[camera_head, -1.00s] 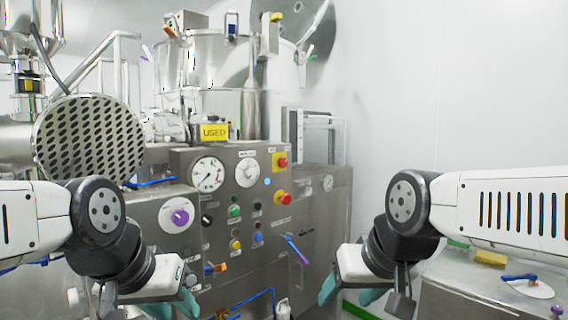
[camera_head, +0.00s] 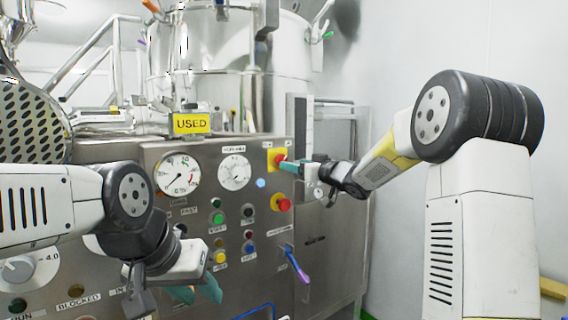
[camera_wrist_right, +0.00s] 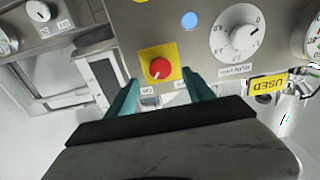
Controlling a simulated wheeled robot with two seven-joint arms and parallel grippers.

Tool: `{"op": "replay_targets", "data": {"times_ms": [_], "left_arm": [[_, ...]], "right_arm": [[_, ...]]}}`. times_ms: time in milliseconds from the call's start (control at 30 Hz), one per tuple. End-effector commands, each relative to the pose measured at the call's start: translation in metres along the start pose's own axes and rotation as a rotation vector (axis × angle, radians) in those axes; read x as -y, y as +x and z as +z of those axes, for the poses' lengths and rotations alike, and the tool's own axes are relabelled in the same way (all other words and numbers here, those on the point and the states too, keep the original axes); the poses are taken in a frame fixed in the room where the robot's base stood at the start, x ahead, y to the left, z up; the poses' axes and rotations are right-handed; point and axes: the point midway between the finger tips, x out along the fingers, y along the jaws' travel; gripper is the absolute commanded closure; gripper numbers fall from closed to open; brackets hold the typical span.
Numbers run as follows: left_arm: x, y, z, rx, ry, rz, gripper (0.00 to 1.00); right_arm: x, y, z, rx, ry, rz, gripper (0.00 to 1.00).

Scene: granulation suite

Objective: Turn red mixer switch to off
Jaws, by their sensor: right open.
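A red knob (camera_head: 280,160) on a yellow square plate sits at the upper right of the steel control panel (camera_head: 150,160). A second red knob (camera_head: 284,204) on yellow is below it; I cannot read which one is the mixer switch. My right gripper (camera_head: 286,166) is at the upper knob, partly covering it. In the right wrist view, which is upside down, the open teal fingers (camera_wrist_right: 161,80) lie either side of this red knob (camera_wrist_right: 160,68); I cannot tell whether they touch it. My left gripper (camera_head: 196,291) is open and empty, low before the panel.
Dials, coloured buttons and a blue light (camera_head: 261,183) crowd the panel around the knobs. A purple-and-blue handle (camera_head: 297,264) sticks out lower down. A yellow USED sign (camera_head: 191,123) stands above the panel. The right wall side is open.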

Motion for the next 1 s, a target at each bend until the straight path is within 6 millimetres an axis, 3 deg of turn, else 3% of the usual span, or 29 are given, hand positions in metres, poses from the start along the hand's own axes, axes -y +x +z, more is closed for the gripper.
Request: {"op": "replay_targets", "data": {"times_ms": [400,767,1000], "left_arm": [[0.000,0.000,0.000,0.000,0.000,0.000,0.64],[0.000,0.000,0.000,0.000,0.000,0.000,0.64],[0.000,0.000,0.000,0.000,0.000,0.000,0.64]], "right_arm": [[0.000,0.061,0.000,0.000,0.000,0.001,0.39],[-0.001,0.068,0.000,0.001,0.000,0.004,0.39],[0.000,0.068,0.000,0.001,0.000,0.004,0.82]]}}
